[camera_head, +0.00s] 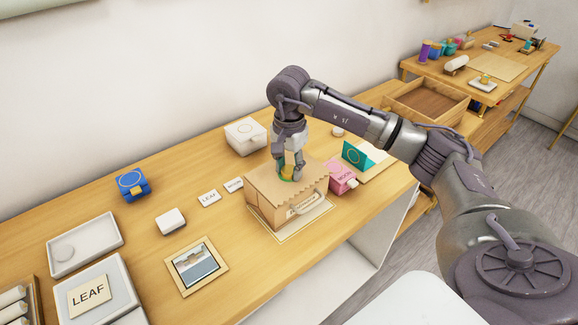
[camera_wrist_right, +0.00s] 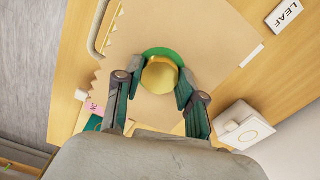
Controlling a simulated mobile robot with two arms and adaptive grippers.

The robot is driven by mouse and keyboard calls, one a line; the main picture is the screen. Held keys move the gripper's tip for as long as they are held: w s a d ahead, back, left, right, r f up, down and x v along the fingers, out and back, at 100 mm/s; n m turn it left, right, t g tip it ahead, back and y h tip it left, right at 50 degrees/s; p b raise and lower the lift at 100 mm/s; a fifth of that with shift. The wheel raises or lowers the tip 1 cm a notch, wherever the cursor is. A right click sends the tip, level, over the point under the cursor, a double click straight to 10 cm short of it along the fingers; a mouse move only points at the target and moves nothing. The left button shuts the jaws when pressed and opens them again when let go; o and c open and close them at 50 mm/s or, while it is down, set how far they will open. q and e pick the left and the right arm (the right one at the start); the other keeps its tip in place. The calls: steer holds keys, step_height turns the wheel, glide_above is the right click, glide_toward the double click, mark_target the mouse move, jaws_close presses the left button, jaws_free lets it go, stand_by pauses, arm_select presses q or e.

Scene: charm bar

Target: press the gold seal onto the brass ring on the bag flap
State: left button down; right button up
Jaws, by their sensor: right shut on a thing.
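A tan paper bag (camera_head: 262,202) with a zigzag flap edge stands on a mat on the table, and its flap fills much of the right wrist view (camera_wrist_right: 205,30). My right gripper (camera_head: 290,172) points down over the top of the bag. In the right wrist view its fingers (camera_wrist_right: 157,92) are shut on the gold seal (camera_wrist_right: 160,74). A green round rim (camera_wrist_right: 163,53) shows around the seal's far side, at the flap. I cannot tell whether the seal touches the flap. No brass ring can be made out there. My left gripper is not in view.
A pink carton (camera_head: 341,177) and a green card (camera_head: 355,156) stand close right of the bag. A white box (camera_head: 245,137) is behind it. Small label cards (camera_head: 209,198) and a framed picture (camera_head: 195,267) lie left. Bare table lies between them.

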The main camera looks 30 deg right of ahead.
steer(key=shift+s+f, duration=0.1)
steer(key=o, duration=1.3)
steer(key=shift+r+p, duration=2.1)
steer(key=shift+r, duration=1.5)
steer(key=shift+f, duration=0.1)
